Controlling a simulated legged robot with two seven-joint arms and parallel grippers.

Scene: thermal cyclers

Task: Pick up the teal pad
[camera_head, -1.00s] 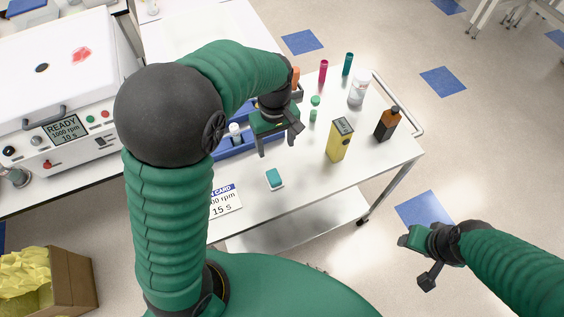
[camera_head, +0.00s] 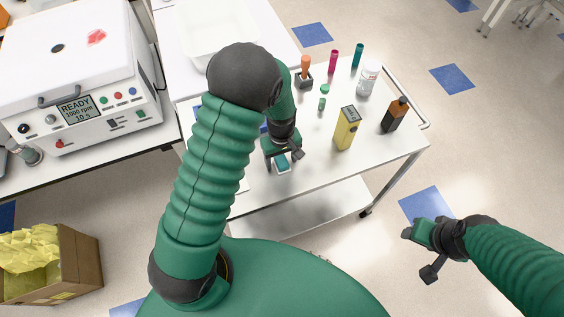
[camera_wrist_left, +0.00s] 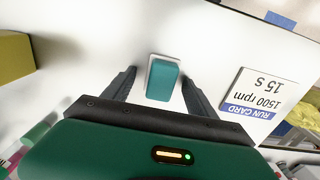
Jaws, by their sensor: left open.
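The teal pad (camera_head: 282,163) lies on the white cart top near its front edge, on a small white base. In the left wrist view the teal pad (camera_wrist_left: 162,80) sits between my two fingers, with space on both sides. My left gripper (camera_head: 283,160) is open over the pad and partly covers it in the head view. The fingers (camera_wrist_left: 160,88) also show in the wrist view, apart and not touching the pad. My right gripper (camera_head: 425,255) hangs off to the right of the cart, over the floor. It looks open, with nothing in it.
A yellow box (camera_head: 346,130) and a brown bottle (camera_head: 394,115) stand right of the pad. A white bottle (camera_head: 367,78) and coloured tubes stand behind. The run card (camera_wrist_left: 252,103) lies beside the pad. A machine (camera_head: 75,80) stands on the left bench.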

